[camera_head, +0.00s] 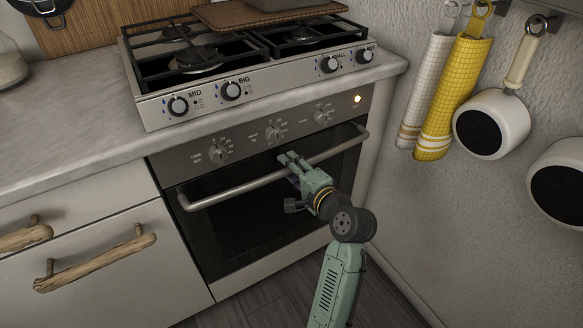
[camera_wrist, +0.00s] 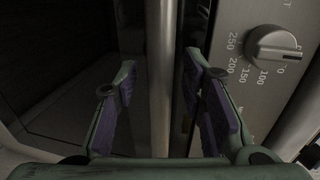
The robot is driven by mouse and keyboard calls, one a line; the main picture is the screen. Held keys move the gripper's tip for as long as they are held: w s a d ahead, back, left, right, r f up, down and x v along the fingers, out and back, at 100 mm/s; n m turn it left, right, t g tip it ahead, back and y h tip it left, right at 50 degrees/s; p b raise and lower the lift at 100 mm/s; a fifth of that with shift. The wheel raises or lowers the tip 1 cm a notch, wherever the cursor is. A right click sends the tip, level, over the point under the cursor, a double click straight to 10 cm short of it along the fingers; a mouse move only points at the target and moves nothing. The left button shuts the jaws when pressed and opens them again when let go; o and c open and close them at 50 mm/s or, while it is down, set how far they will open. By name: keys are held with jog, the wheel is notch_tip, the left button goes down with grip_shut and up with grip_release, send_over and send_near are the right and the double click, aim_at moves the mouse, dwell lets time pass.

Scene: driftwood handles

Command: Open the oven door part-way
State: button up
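The oven door (camera_head: 240,222) is a dark glass panel under the stove and looks shut. Its long metal handle (camera_head: 235,190) runs across the upper part of the door. My gripper (camera_head: 289,163) is at the handle, right of its middle. In the wrist view the handle (camera_wrist: 160,62) runs between the two purple-padded fingers of my gripper (camera_wrist: 161,85). The fingers are apart, with a visible gap on each side of the bar. The exact depth of the bar between the fingers is hard to tell.
The control panel with knobs (camera_head: 275,132) and a lit lamp sits just above the handle. Drawers with driftwood handles (camera_head: 95,258) are at the left. Towels (camera_head: 455,95) and pans (camera_head: 492,124) hang on the right wall. The floor (camera_head: 275,300) before the oven looks clear.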

grip_shut()
dwell(0.4)
dwell(0.4)
